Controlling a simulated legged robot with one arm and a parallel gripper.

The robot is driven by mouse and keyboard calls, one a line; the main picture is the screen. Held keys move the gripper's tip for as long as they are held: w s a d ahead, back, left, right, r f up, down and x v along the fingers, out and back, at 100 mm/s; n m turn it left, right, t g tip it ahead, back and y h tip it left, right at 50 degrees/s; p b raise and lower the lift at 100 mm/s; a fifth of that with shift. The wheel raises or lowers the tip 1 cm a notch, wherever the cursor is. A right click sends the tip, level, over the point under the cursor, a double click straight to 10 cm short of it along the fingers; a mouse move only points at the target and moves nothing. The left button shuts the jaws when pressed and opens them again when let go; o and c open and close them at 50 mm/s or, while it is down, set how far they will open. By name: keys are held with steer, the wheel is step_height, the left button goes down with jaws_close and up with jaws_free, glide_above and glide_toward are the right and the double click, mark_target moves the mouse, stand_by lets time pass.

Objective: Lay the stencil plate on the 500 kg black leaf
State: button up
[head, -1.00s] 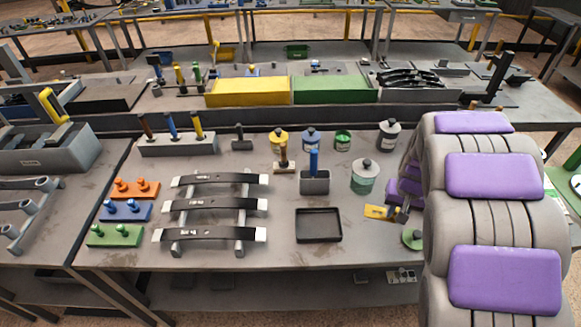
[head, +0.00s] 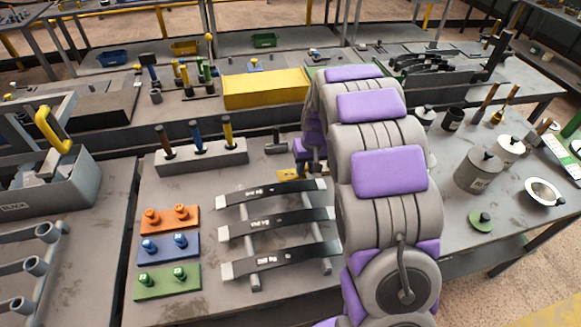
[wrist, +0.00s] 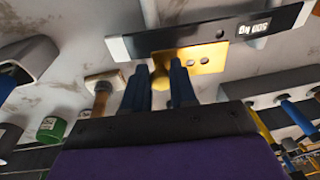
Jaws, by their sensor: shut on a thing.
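The yellow stencil plate (wrist: 208,60), with small holes, is held in my gripper (wrist: 160,76) by its yellow knob. In the head view the plate (head: 290,174) shows just behind the right part of the rearmost leaf, partly hidden by my arm. That black leaf (head: 272,192) with pale ends lies across a grey rack. In the wrist view the same leaf (wrist: 200,36) carries a label reading 500 kg, beside the plate. The plate appears close to the leaf, but contact cannot be told. Two more black leaves (head: 276,224) lie parallel in front.
Orange, blue and green peg blocks (head: 168,282) stand left of the rack. A grey block with handled tools (head: 200,158) stands behind them. A lidded grey pot (head: 478,172) and a bowl (head: 545,191) are right of my arm. My arm hides the bench middle.

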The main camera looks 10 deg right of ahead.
mark_target(305, 177)
steer(key=shift+w+a, duration=0.1)
steer(key=shift+a, duration=0.15)
steer(key=shift+d, duration=0.2)
steer(key=shift+a+f, duration=0.2)
steer(key=shift+a, duration=0.2)
steer(key=shift+a+f, duration=0.35)
steer(key=shift+f, duration=0.3)
steer(key=d+f, duration=0.2)
steer(key=shift+f, duration=0.4)
steer(key=shift+d+f, duration=0.1)
steer(key=shift+f, duration=0.15)
steer(key=shift+a+f, duration=0.1)
steer(key=shift+a, duration=0.75)
